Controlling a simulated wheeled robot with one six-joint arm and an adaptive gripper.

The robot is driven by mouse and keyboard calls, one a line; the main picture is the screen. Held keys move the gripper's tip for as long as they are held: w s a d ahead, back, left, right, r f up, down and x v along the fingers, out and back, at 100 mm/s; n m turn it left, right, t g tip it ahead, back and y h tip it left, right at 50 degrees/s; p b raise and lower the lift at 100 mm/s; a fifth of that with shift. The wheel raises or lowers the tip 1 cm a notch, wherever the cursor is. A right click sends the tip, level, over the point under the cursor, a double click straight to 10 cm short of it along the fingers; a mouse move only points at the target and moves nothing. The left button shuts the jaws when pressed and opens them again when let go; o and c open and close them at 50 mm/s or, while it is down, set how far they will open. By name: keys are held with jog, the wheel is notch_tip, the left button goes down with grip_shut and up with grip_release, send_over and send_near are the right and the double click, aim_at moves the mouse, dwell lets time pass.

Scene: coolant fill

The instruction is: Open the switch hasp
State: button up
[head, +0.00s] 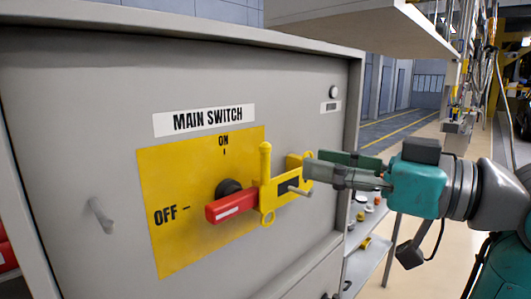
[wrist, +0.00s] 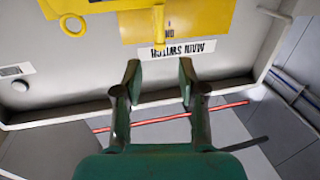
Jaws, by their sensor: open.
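The yellow switch hasp (head: 272,192) sits across the red switch handle (head: 231,206) on the cabinet front, with an upright yellow bar on it. The handle lies toward the OFF mark. A yellow ring (wrist: 72,25) shows to the left.
The grey cabinet (head: 85,120) carries a yellow plate (head: 180,240) and a MAIN SWITCH label (head: 203,120). A small grey lever (head: 101,215) sticks out at left. A shelf (head: 365,25) hangs at upper right, with small items on a lower rack (head: 372,258). Floor beyond is open.

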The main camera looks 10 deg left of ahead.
aim_at(269, 154)
jog(key=x, duration=0.9)
jog(key=shift+w+a, duration=0.15)
jog(key=shift+a, duration=0.2)
grip_shut()
